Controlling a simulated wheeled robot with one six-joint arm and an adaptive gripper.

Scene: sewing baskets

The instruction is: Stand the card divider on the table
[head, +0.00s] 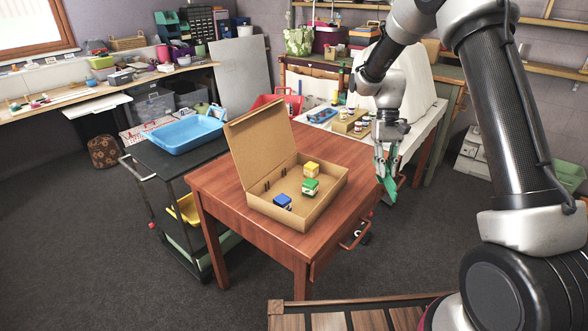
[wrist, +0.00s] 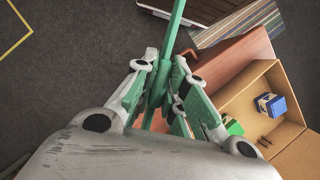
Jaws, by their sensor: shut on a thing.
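My gripper (head: 385,160) is beside the right edge of the red-brown table (head: 221,192) in the head view. It is shut on a thin green piece, which I take to be the card divider (head: 391,189). In the wrist view my gripper (wrist: 160,80) holds the green divider (wrist: 176,28) nearly edge-on, pointing away from the camera. The divider appears off the tabletop. Its gripped part is partly hidden by the fingers.
An open cardboard box (head: 327,195) with its lid raised stands on the table. It holds a yellow block (head: 312,168), a green block (head: 310,187) and a blue block (head: 283,201). A black cart with a blue tray (head: 183,134) stands to the left.

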